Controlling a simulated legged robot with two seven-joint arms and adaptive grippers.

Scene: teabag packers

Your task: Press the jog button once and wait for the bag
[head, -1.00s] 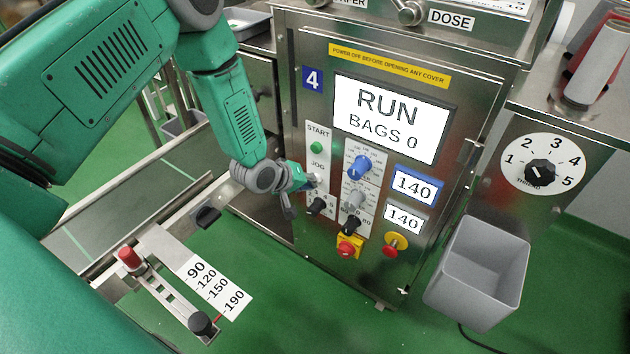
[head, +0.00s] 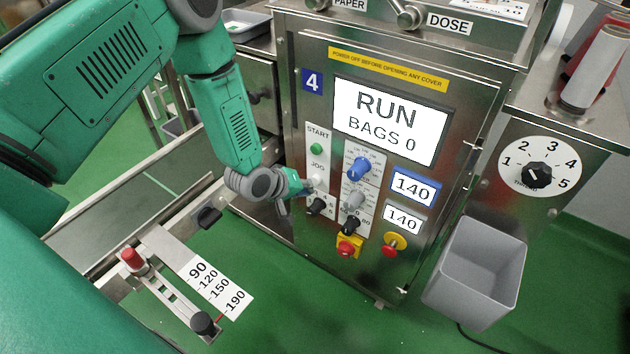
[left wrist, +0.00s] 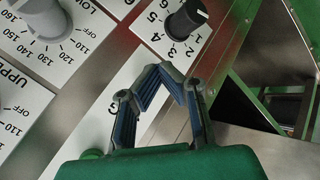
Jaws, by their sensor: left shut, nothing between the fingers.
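The packer's screen (head: 390,121) reads RUN, BAGS 0. Below it on the left strip are a green START button (head: 316,149) and, under the JOG label, a pale jog button (head: 316,184). My left gripper (head: 303,193) is shut and empty, just left of the jog button at the panel. I cannot tell from the head view whether it touches. In the left wrist view its fingertips (left wrist: 172,72) meet over the panel strip and the jog button is not visible; the green START button (left wrist: 92,154) shows at the palm's edge. My right gripper is not in view.
Close by are a small black knob (head: 317,206), a blue knob (head: 359,168), a grey knob (head: 353,199) and a red stop button on yellow (head: 347,248). A grey bin (head: 478,270) is at the right. A slide scale (head: 215,285) lies at lower left.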

